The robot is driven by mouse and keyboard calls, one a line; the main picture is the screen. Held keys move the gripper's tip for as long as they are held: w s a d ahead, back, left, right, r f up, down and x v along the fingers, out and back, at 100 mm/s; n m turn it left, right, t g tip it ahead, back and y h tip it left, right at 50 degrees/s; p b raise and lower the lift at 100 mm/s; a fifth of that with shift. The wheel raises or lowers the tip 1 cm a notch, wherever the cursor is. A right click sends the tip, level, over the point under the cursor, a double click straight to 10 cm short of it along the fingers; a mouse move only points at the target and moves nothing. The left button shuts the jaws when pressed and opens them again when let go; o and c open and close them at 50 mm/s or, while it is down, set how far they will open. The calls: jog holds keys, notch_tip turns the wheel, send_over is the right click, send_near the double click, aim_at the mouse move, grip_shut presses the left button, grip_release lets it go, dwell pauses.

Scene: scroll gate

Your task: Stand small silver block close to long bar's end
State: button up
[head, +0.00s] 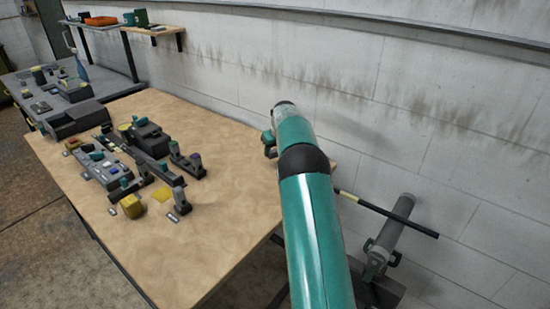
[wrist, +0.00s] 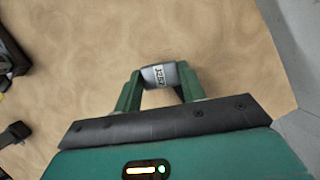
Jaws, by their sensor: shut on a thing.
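A small silver block (wrist: 158,76) with dark lettering on its face sits between the two green fingers of my gripper (wrist: 160,84) in the wrist view. The gripper is shut on it, and bare tabletop shows beyond. In the head view my gripper (head: 268,143) is partly hidden by my arm, over the right part of the table, right of the fixtures; the block cannot be made out there. A long dark bar (head: 145,158) runs diagonally through the fixtures.
The wooden table (head: 225,230) is clear at its right and front. A grey panel with several parts (head: 105,170), a yellow block (head: 132,206) and a dark stand (head: 188,163) crowd the left. A wall (head: 380,100) runs behind. Dark fixtures (wrist: 12,50) edge the wrist view's left.

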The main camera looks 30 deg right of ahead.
jog(key=shift+s+d+f, duration=0.1)
jog(key=shift+d+f, duration=0.05)
jog(key=shift+f, duration=0.85)
jog(key=shift+d+f, duration=0.15)
jog(key=shift+f, duration=0.85)
jog(key=o, duration=1)
jog(key=v, duration=1.2)
jog(key=s+a+r+n, duration=0.7)
jog(key=a+r+n, duration=0.1)
jog(key=a, duration=0.3)
jog(key=s+a+r+n, duration=0.7)
jog(key=a+r+n, duration=0.1)
jog(key=a, duration=0.2)
jog(key=s+a+f+n, duration=0.1)
jog(key=s+a+n, duration=0.4)
jog(key=s+n, duration=0.2)
jog(key=s+a+f+n, duration=0.2)
jog(key=s+a+n, duration=0.2)
jog(key=s, duration=0.6)
jog(key=s+a+f+n+t, duration=0.1)
jog(key=s+a+f+n, duration=0.1)
jog(key=s+a+n, duration=0.3)
jog(key=s+n, duration=0.4)
jog(key=shift+s+a+f+n, duration=0.15)
jog(key=shift+s+a+n, duration=0.15)
jog(key=shift+s+a, duration=0.05)
